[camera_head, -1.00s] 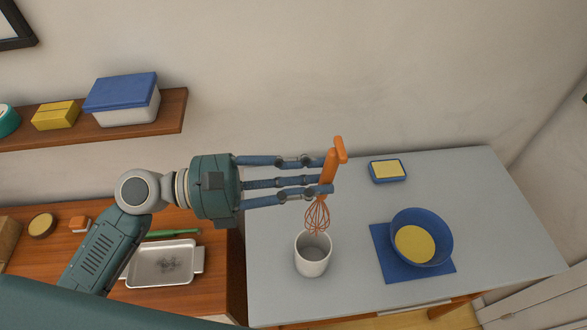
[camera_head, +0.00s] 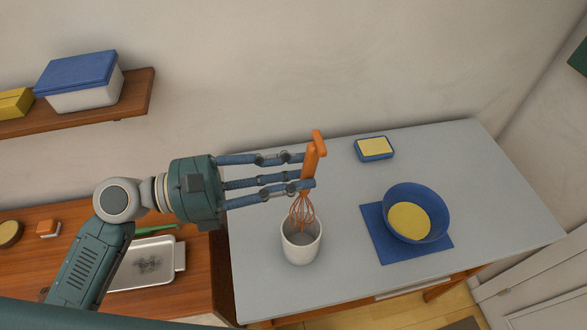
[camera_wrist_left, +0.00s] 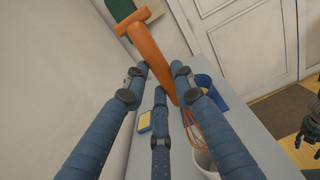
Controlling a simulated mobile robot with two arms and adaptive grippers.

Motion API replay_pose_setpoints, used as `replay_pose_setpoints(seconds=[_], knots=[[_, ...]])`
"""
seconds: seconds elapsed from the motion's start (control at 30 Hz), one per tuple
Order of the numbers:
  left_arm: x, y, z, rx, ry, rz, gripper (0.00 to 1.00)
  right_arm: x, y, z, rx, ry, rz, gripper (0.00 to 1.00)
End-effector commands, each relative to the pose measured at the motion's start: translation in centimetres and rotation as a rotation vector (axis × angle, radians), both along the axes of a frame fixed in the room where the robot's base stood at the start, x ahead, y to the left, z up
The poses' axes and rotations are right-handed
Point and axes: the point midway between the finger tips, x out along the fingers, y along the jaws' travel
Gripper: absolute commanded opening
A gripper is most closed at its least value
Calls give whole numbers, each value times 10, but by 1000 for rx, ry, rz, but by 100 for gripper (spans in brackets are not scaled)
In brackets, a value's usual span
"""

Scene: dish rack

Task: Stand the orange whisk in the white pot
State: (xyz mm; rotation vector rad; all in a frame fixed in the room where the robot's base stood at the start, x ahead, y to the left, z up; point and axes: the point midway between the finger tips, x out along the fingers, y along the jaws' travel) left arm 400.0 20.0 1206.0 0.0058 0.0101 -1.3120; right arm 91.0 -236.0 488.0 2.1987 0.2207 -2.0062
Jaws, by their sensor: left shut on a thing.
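The orange whisk (camera_head: 309,165) is upright with a slight tilt, its handle up and its wires down. My left gripper (camera_head: 307,172) is shut on its handle. The wire end overlaps the mouth of the white pot (camera_head: 302,247) in the head view; I cannot tell how deep it reaches. The pot stands upright on the grey table. In the left wrist view the whisk handle (camera_wrist_left: 155,58) lies between the blue fingers (camera_wrist_left: 160,95), and the pot (camera_wrist_left: 205,163) shows partly at the lower right. My right gripper is not in the head view.
A blue bowl (camera_head: 440,215) with yellow inside stands on a blue mat (camera_head: 391,253) right of the pot. A blue dish with a yellow block (camera_head: 374,148) sits at the back of the grey table (camera_head: 340,210). A metal tray (camera_head: 150,268) lies on the wooden counter at left.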

Motion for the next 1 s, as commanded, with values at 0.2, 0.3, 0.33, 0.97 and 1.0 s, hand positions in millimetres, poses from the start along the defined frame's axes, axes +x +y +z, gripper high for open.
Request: replay_pose_setpoints(seconds=[0.2,0.3,0.33,0.97,1.0], knots=[[0,0,-20,1,1,1,0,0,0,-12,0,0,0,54],[0,0,-28,0,1,0,0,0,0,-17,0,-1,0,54],[0,0,-31,0,0,0,0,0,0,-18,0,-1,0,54],[0,0,-71,0,0,0,0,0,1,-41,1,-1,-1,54],[0,0,-72,0,0,0,0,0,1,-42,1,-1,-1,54]])
